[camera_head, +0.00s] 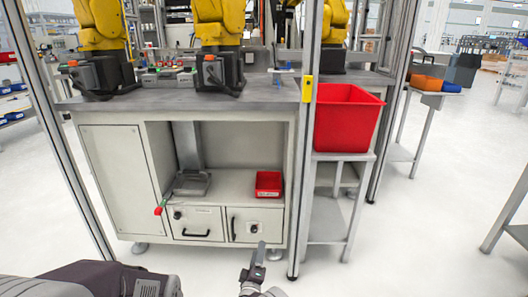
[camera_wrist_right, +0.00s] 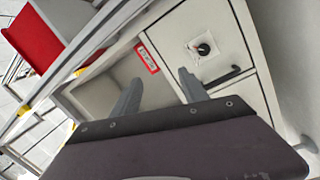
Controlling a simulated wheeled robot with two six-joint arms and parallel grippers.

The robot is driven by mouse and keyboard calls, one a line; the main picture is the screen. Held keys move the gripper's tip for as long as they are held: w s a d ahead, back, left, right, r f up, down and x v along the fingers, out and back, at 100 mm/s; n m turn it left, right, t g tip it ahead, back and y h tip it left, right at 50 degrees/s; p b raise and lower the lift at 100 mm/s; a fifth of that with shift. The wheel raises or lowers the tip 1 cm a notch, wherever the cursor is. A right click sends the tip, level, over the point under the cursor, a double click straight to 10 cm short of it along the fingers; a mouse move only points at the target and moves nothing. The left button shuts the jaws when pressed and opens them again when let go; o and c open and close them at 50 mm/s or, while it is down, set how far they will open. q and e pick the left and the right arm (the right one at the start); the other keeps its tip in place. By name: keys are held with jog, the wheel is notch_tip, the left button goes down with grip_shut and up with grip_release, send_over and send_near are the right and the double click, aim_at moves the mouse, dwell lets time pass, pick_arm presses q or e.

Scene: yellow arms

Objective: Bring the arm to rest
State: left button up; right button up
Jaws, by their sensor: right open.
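My right gripper (camera_head: 256,262) is at the bottom of the head view, in front of the cabinet's right drawer (camera_head: 256,226). In the right wrist view the right gripper (camera_wrist_right: 160,90) has its two fingers spread, with nothing between them. A dark link of mine comes in at the lower left of the head view. My left gripper is not in view.
A cabinet workbench (camera_head: 110,166) with drawers stands ahead. A small red bin (camera_head: 268,184) sits on its shelf. A large red bin (camera_head: 346,121) is on a stand at right. Metal posts (camera_head: 302,200) frame the cabinet. White floor (camera_head: 420,235) is clear at right.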

jog(key=w+d+r+m+g+h+p, duration=0.15)
jog(key=d+r+m+h, duration=0.25)
jog(key=d+r, duration=0.55)
jog(key=w+d+r+m+g+h+p, duration=0.1)
jog(key=w+d+r+m+h+p, duration=0.2)
jog(key=d+r, duration=0.65)
jog(key=s+d+r+m+g+h+p, duration=0.2)
jog(key=s+d+r+m+g, duration=0.1)
jog(key=s+d+r+g, duration=0.3)
jog(key=s+d+r+m+g+h+p, duration=0.15)
jog(key=s+d+r+m+g, duration=0.25)
jog(key=s+d, duration=0.4)
jog(key=s+d+m+g+y+p, duration=0.1)
jog(key=s+d+g+y+p, duration=0.15)
jog(key=s, duration=0.45)
jog(key=s+a+f+n+g+y, duration=0.1)
jog(key=s+a+f+g+y, duration=0.1)
jog(key=s+a+f+y, duration=0.5)
jog(key=s+a+f+g+y, duration=0.1)
jog(key=s+a+f+y, duration=0.25)
jog(key=s+a, duration=0.6)
notch_tip(320, 180, up, 39)
jog(key=n+p, duration=0.1)
jog(key=p, duration=3.7)
jog(key=shift+d+n+p, duration=0.3)
jog(key=shift+d+n, duration=0.1)
jog(key=shift+d, duration=0.05)
